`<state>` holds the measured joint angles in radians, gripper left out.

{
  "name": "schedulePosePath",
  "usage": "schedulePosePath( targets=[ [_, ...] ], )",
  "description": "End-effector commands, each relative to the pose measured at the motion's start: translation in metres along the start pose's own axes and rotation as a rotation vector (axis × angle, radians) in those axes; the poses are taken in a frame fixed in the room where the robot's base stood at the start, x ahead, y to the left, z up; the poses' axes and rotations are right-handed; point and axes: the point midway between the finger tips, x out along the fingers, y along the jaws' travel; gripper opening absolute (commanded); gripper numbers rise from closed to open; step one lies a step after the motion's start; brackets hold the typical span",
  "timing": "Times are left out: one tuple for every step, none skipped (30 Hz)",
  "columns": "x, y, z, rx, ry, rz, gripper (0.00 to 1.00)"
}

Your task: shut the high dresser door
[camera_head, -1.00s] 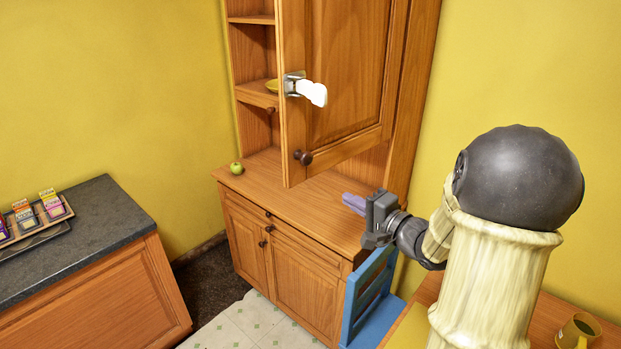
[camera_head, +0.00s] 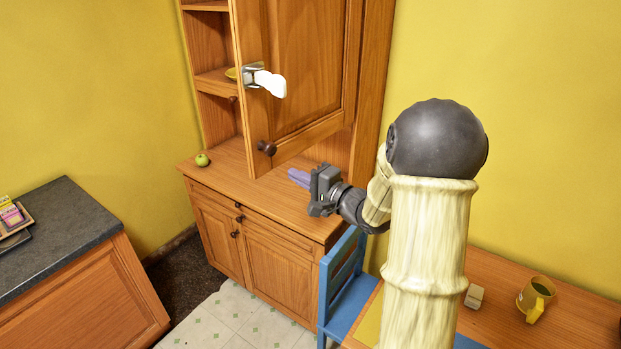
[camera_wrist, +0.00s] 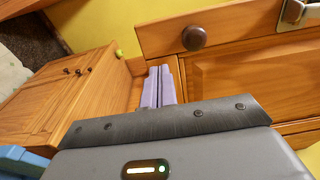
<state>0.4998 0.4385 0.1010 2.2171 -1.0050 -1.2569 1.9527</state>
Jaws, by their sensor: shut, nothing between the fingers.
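The high dresser door (camera_head: 305,65) is wooden and stands swung open from the upper part of the dresser, hinged on its right side. It has a dark round knob (camera_head: 266,147) low on its free edge and a metal latch with a white handle (camera_head: 265,81) above. In the wrist view the door (camera_wrist: 245,75) and its knob (camera_wrist: 194,38) are ahead, up and to the right. My gripper (camera_head: 300,177) is shut and empty, its purple fingers together. It appears below and right of the knob, apart from the door. The fingers also show in the wrist view (camera_wrist: 160,88).
The dresser counter (camera_head: 245,170) holds a green apple (camera_head: 202,160) at its left. A blue chair (camera_head: 343,285) stands below my arm. A table (camera_head: 510,325) with a yellow mug (camera_head: 537,297) is at lower right. A dark-topped cabinet (camera_head: 60,235) stands left, with vinyl floor between.

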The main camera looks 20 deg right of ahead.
Motion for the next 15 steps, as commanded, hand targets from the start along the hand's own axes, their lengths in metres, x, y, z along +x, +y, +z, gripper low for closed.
schedulePosePath(
  targets=[
    [0.011, -0.002, 0.001, 0.001, -0.004, 0.001, 0.00],
    [0.016, -0.002, 0.001, 0.001, -0.004, 0.001, 0.00],
    [0.023, -0.002, 0.001, 0.001, -0.004, 0.002, 0.00],
    [0.028, -0.003, 0.001, 0.001, -0.004, 0.000, 0.00],
    [0.033, -0.003, 0.001, 0.001, -0.004, 0.001, 0.00],
    [0.041, -0.002, 0.002, 0.002, -0.004, 0.002, 0.00],
    [0.046, -0.004, 0.001, 0.002, -0.003, 0.001, 0.00],
    [0.050, -0.003, 0.000, 0.002, -0.002, 0.002, 0.00],
    [0.056, -0.003, 0.001, 0.001, -0.002, 0.002, 0.00],
    [0.060, -0.003, 0.000, 0.000, -0.001, 0.001, 0.00],
    [0.063, -0.003, 0.000, 0.001, 0.000, 0.001, 0.00],
    [0.068, -0.002, 0.000, 0.001, -0.001, 0.001, 0.00],
    [0.070, -0.002, 0.001, 0.000, -0.002, 0.001, 0.00],
    [0.072, -0.002, 0.001, 0.000, -0.002, 0.001, 0.00],
    [0.074, -0.001, 0.001, 0.000, -0.001, 0.001, 0.00]
  ],
)
